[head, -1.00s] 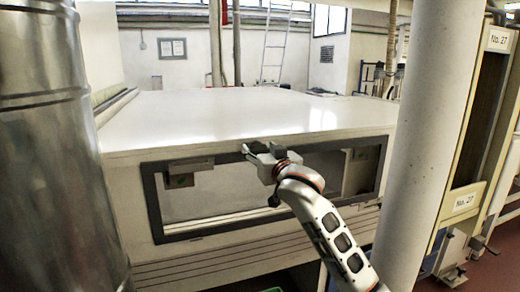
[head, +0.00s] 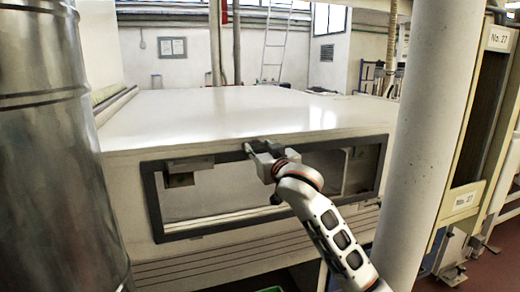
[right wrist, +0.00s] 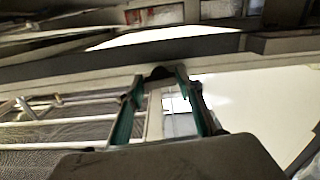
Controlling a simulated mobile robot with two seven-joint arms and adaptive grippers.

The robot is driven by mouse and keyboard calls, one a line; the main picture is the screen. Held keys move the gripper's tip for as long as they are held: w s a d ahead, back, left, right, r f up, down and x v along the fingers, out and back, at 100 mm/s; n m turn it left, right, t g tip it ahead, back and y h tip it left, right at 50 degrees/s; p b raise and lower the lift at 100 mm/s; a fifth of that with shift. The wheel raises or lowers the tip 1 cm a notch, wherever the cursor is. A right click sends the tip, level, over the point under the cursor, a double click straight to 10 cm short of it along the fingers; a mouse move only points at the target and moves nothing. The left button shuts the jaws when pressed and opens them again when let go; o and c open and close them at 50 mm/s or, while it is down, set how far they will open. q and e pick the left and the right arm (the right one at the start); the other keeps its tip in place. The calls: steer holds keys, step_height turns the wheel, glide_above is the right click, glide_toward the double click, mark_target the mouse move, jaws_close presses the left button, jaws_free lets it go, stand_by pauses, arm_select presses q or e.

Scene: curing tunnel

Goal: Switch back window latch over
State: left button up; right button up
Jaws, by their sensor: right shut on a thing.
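The back window (head: 195,234) is a dark-framed opening in the front wall of the white tunnel housing. My right gripper (head: 249,149) is at the middle of the frame's top bar. In the right wrist view its two greenish fingers (right wrist: 159,88) reach up to the dark bar and close around a small dark latch (right wrist: 158,73). The latch is mostly hidden by the fingers, so I cannot tell which way it is turned. My left gripper does not show.
The housing's flat white top (head: 240,108) is clear. A large metal duct (head: 55,150) stands close on the left. A pale round column (head: 425,140) stands right of my right arm, with a cabinet marked No. 27 (head: 485,110) beyond it.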

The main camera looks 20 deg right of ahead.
steer(key=n, duration=0.8)
steer(key=shift+n, duration=0.3)
steer(key=n, duration=0.4)
steer(key=shift+n, duration=2.1)
steer(key=o, duration=1.1)
